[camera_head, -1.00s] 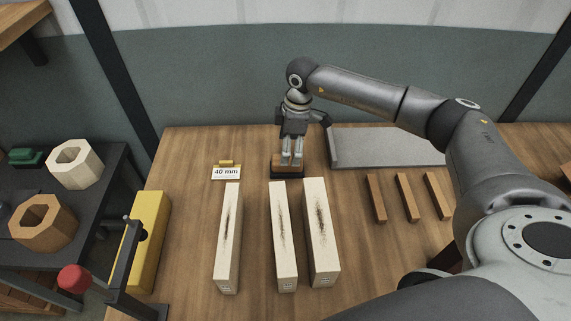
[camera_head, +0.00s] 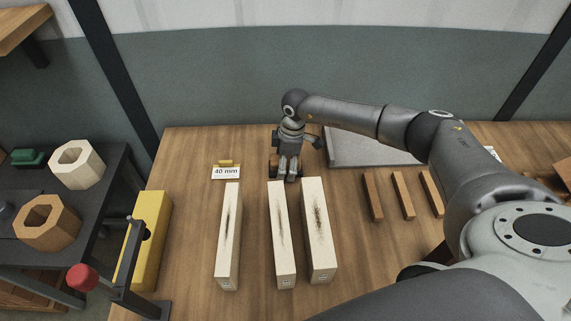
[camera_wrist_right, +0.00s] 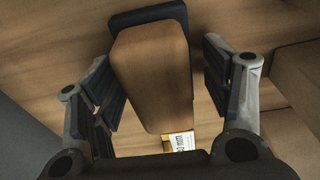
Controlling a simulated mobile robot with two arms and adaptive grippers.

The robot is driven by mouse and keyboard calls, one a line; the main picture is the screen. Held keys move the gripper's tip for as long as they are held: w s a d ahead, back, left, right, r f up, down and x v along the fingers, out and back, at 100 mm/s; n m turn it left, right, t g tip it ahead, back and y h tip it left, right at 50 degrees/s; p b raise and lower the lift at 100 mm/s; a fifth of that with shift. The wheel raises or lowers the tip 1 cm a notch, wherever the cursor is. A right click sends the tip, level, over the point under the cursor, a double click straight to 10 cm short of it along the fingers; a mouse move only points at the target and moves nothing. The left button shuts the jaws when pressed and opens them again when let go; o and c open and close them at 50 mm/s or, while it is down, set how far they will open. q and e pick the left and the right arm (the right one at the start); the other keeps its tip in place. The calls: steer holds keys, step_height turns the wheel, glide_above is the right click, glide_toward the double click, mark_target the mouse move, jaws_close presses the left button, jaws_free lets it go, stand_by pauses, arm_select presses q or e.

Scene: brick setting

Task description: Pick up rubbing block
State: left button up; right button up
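The rubbing block, a brown wooden block with a dark base, stands on the wooden table behind the pale beams. In the right wrist view the rubbing block (camera_wrist_right: 150,75) lies between the two fingers of my open right gripper (camera_wrist_right: 163,82), with a gap on both sides. In the head view my right gripper (camera_head: 287,177) points down at the block and hides most of it; a bit of brown (camera_head: 273,168) shows beside the fingers. My left gripper is not in view.
Three pale beams with dark smudges (camera_head: 282,235) lie just in front. A "40 mm" card (camera_head: 227,172) stands to the left, a grey plate (camera_head: 375,148) to the right. Several brown sticks (camera_head: 403,195) lie at right. A yellow beam (camera_head: 152,235) is at the left edge.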

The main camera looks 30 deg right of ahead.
steer(key=c, duration=1)
steer(key=shift+w+r, duration=0.1)
step_height(320, 180, up, 10)
steer(key=shift+b, duration=0.9)
